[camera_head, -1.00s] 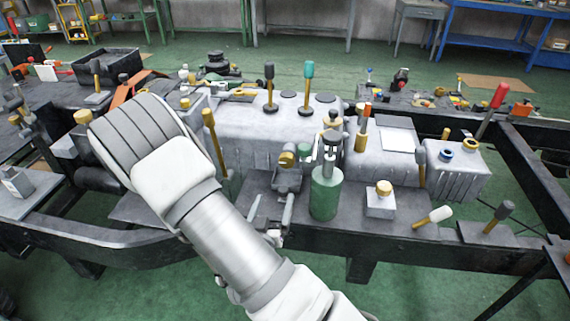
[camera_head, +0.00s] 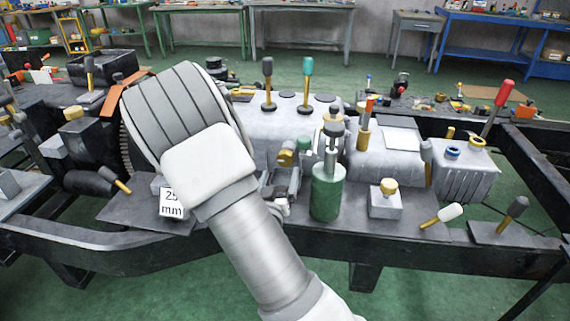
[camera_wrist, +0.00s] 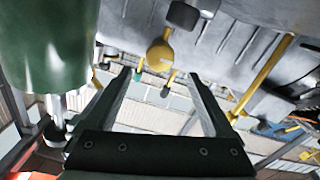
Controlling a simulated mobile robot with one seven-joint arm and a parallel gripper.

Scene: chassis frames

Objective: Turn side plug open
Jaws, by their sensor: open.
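A small yellow plug-like fitting (camera_head: 286,158) sits on the side of a grey valve part, left of the green cylinder (camera_head: 327,192), in the head view. I cannot be sure that it is the side plug. In the wrist view, a round yellow knob (camera_wrist: 160,52) that looks like the same part lies ahead of the finger gap, beyond the fingertips. My gripper (camera_wrist: 165,80) is open and empty, its two fingers apart. The fingers are hidden in the head view by my wrist. The green cylinder fills the upper left of the wrist view (camera_wrist: 45,45).
A grey casing (camera_head: 285,122) with black- and teal-topped levers stands behind. A grey box with a yellow knob (camera_head: 385,203) and a white-tipped lever (camera_head: 441,216) lie right of the cylinder. A black frame rail (camera_head: 400,252) runs along the front. A "25 mm" label (camera_head: 172,203) shows at left.

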